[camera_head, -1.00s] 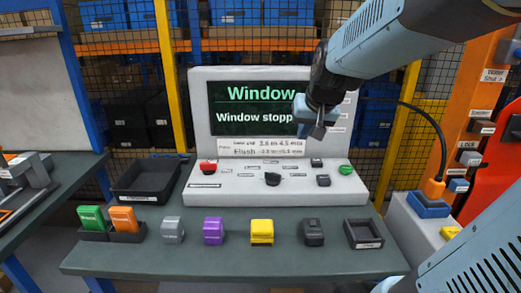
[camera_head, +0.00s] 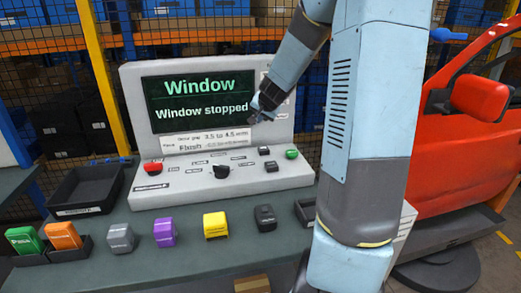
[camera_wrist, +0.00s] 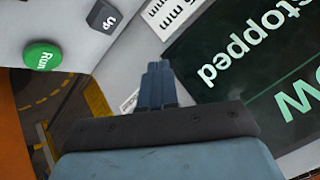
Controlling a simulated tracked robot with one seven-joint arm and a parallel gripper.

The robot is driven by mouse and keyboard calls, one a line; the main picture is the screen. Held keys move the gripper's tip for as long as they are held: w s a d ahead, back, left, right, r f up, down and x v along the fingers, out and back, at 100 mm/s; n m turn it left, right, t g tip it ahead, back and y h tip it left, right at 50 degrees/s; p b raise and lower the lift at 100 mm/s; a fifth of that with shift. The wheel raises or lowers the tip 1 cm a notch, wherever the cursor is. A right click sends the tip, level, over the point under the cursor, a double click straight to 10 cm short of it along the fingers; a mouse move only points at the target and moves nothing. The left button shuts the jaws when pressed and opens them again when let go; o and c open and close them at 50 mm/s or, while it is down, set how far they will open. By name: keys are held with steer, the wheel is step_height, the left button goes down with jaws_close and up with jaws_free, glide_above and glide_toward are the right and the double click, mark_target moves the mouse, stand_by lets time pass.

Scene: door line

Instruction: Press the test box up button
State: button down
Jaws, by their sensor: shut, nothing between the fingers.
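The test box (camera_head: 128,115) stands on the bench with a slanted button panel and a screen (camera_head: 200,103) reading "Window stopped". The up button (camera_head: 264,151) is a small dark key on the panel's right side, left of the green Run button (camera_head: 292,154). The wrist view shows the up button (camera_wrist: 104,16) at upper left, with its "UP" label readable, and the Run button (camera_wrist: 42,56). My gripper (camera_head: 257,112) is shut and empty, in front of the screen's lower right corner. Its fingertips (camera_wrist: 158,68) are apart from the up button.
Another dark button (camera_head: 271,166), a dark knob (camera_head: 221,171) and a red button (camera_head: 153,168) share the panel. A black tray (camera_head: 88,190) is at left. Several coloured blocks, such as a yellow one (camera_head: 215,225), line the bench front. A red car door (camera_head: 470,150) stands at right.

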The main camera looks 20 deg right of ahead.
mark_target(265, 149)
steer(key=shift+m+h, duration=0.3)
steer(key=shift+m, duration=0.4)
steer(key=d, duration=0.1)
steer(key=w+d+f, duration=0.1)
steer(key=d, duration=0.1)
steer(key=shift+w+d+f, duration=0.1)
steer(key=shift+w+f, duration=0.25)
steer(key=shift+f, duration=0.05)
steer(key=shift+f, duration=0.1)
steer(key=shift+f, duration=4.3)
steer(key=shift+s+f, duration=0.1)
steer(key=shift+f, duration=0.75)
steer(key=shift+r, duration=3.45)
